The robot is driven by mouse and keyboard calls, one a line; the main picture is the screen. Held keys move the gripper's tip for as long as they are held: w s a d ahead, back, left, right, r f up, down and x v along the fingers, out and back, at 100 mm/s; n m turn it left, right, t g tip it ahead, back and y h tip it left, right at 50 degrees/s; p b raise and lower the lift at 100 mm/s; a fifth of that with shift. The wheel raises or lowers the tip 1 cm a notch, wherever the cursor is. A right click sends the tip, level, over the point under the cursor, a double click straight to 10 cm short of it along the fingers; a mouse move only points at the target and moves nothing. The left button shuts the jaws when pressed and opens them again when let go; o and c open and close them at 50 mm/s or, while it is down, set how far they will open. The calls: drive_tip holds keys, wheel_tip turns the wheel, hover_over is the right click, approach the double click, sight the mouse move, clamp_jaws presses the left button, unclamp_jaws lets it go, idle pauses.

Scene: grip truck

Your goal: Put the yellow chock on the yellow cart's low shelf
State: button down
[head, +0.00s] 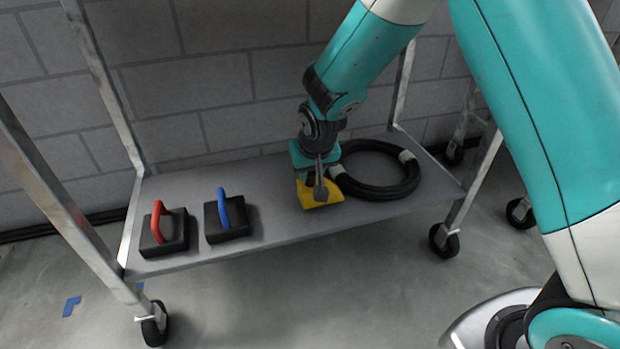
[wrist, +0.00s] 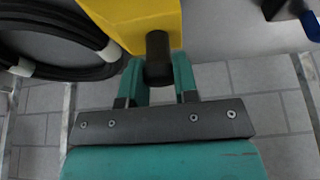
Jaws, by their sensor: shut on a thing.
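The yellow chock (head: 325,197) is at the low shelf of a grey metal cart, in front of a black cable coil. It also shows at the top of the wrist view (wrist: 125,18). My gripper (head: 318,172) is shut on the chock's dark round handle (wrist: 158,55), with a teal finger on each side of it in the wrist view. I cannot tell whether the chock rests on the shelf (head: 270,220) or hangs just above it. No yellow cart shows; the cart in view has grey posts.
The black cable coil (head: 400,189) lies on the shelf just right of the chock. A black block with a red handle (head: 164,243) and one with a blue handle (head: 226,220) stand at the left. A bare strip of shelf lies between the blue-handled block and the chock.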

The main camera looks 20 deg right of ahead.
drive_tip(key=shift+f, duration=0.3)
drive_tip(key=shift+f, duration=0.5)
drive_tip(key=c, duration=0.9)
unclamp_jaws()
drive_tip(key=shift+o, duration=0.2)
drive_tip(key=p+v, duration=0.6)
drive_tip(key=v, duration=0.7)
drive_tip(key=s+a+r+n+g+y, duration=0.1)
drive_tip(key=s+r, duration=0.5)
drive_tip(key=s, duration=0.6)
drive_tip(key=s+a+r+n+g+y, duration=0.1)
drive_tip(key=s+r+n+g+y, duration=0.2)
drive_tip(key=s, duration=1)
wheel_tip(320, 180, up, 4)
drive_tip(key=n, duration=0.3)
drive_tip(key=shift+s+a, duration=0.25)
drive_tip(key=shift+a, duration=0.05)
